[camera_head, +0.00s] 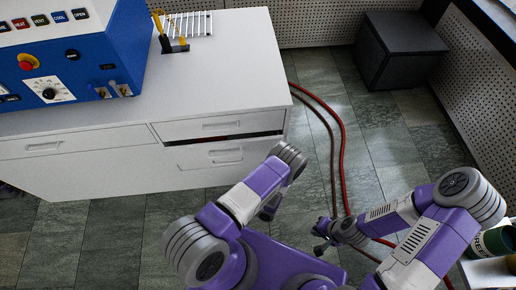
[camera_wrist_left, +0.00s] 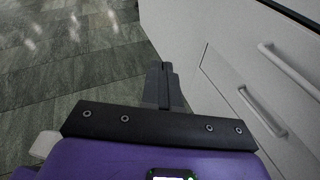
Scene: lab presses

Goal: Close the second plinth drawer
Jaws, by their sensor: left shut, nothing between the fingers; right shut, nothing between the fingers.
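The white plinth (camera_head: 120,178) has a right-hand stack of drawers. Its second drawer (camera_head: 196,155), below the top right drawer (camera_head: 180,130), stands slightly out, with a dark gap above its front. In the left wrist view the second drawer's handle (camera_wrist_left: 288,66) is at the right, below that dark gap. My left gripper (camera_wrist_left: 160,70) is shut and empty, beside the plinth front and left of the handles; I cannot tell if it touches. In the head view its arm hides part of it (camera_head: 268,212). My right gripper (camera_head: 321,240) is shut and empty, low over the floor, away from the plinth.
A lower drawer handle (camera_wrist_left: 262,111) is below the second drawer's. A blue machine (camera_head: 75,60) and a rack (camera_head: 190,24) stand on the plinth top. Red hoses (camera_head: 342,150) run along the floor. A dark box (camera_head: 400,48) stands at the back right.

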